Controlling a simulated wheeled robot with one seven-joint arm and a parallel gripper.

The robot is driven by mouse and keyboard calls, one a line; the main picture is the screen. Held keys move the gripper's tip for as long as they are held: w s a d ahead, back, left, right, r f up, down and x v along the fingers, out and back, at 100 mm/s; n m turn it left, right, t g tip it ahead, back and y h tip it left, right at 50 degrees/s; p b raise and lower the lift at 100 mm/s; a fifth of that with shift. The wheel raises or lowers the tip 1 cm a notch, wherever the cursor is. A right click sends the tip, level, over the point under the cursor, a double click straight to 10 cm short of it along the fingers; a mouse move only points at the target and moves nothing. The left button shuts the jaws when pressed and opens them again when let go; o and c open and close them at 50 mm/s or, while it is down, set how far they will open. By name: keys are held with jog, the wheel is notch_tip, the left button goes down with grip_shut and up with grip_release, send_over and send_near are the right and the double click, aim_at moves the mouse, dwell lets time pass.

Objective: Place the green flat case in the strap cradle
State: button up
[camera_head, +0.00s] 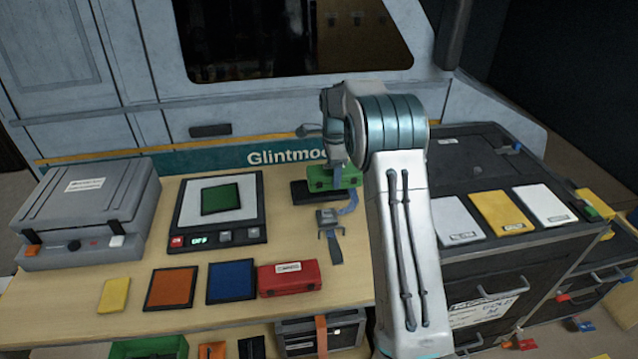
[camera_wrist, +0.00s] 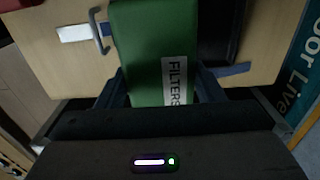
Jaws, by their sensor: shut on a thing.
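A green flat case (camera_head: 333,178), labelled FILTERS in the wrist view (camera_wrist: 145,50), is between the fingers of my gripper (camera_wrist: 160,88), which is shut on it. In the head view my gripper (camera_head: 337,158) is partly hidden by my arm. The strap cradle seems to be the black pad (camera_head: 302,193) with a blue strap (camera_head: 348,205) and grey buckle (camera_head: 327,217). The case overlaps the pad in the head view; I cannot tell whether they touch. In the wrist view, the dark pad (camera_wrist: 218,35) shows right of the case.
A grey equipment box (camera_head: 85,205) and a panel with a green square (camera_head: 221,198) stand on the left. A red case (camera_head: 288,280), blue square (camera_head: 231,283) and orange square (camera_head: 171,289) lie along the front. A dark drawer cabinet (camera_head: 500,260) stands right of my arm.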

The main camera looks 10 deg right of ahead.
jog(key=w+f+p, duration=0.1)
jog(key=w+f, duration=0.2)
jog(key=w+a+f+p, duration=0.1)
jog(key=w+f, duration=0.2)
jog(key=w+a+f+p, duration=0.1)
jog(key=w+f+p, duration=0.1)
jog(key=w+f, duration=0.1)
jog(key=shift+w+a+f, duration=0.15)
jog(key=shift+f+b, duration=0.7)
jog(key=shift+f, duration=0.15)
jog(key=o, duration=1.3)
jog(key=shift+r, duration=0.1)
